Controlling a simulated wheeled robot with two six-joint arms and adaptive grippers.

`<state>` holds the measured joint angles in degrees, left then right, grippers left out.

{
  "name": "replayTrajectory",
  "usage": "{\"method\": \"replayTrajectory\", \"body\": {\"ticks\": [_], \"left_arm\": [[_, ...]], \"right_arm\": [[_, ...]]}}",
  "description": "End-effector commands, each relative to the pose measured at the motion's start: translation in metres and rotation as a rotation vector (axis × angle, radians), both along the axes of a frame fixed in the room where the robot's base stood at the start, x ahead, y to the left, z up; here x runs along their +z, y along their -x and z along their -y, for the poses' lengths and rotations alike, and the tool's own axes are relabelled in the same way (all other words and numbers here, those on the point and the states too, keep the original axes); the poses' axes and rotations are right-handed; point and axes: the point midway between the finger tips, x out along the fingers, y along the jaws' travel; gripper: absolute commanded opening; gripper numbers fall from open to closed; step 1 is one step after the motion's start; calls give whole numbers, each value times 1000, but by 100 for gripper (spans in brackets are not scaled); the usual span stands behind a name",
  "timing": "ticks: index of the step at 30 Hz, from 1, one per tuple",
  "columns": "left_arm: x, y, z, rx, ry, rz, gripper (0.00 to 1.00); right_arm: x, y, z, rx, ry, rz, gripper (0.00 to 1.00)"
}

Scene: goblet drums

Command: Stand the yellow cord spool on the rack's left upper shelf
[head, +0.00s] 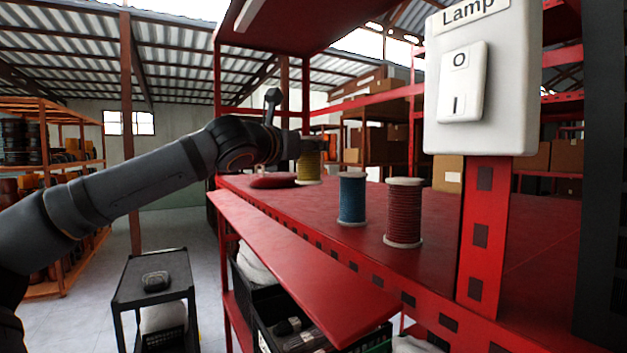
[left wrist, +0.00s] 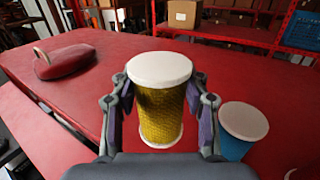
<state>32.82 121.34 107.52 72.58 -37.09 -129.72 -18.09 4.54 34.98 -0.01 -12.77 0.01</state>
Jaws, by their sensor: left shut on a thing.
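The yellow cord spool (head: 310,166) is upright at the far left part of the rack's red upper shelf (head: 345,250). It has pale end discs, and it also shows in the left wrist view (left wrist: 160,112). My left gripper (head: 300,146) is shut on it, with one finger on each side of the yellow winding. Its lower disc is at or just above the shelf surface; I cannot tell whether it touches. My right gripper is in neither view.
A blue spool (head: 352,199) and a red spool (head: 404,212) stand to the right on the shelf. A flat red object with a pale handle (left wrist: 65,60) lies left of the yellow spool. A Lamp switch box (head: 480,80) is mounted on a red post at the right.

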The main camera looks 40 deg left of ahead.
Motion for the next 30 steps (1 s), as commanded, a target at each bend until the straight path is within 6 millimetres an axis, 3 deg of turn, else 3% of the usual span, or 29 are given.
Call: {"method": "replayTrajectory", "body": {"ticks": [3, 7, 12, 19, 30], "left_arm": [[-25, -16, -9, -3, 5, -1, 10], [-34, -23, -15, -1, 2, 1, 10], [-38, -26, -17, 0, 1, 1, 10], [-69, -29, -18, -3, 6, 4, 10], [-74, -29, -18, 0, -1, 0, 10]], "right_arm": [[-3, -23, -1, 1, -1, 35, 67], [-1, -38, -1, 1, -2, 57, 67], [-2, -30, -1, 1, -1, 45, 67], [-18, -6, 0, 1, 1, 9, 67], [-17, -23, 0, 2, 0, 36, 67]]}}
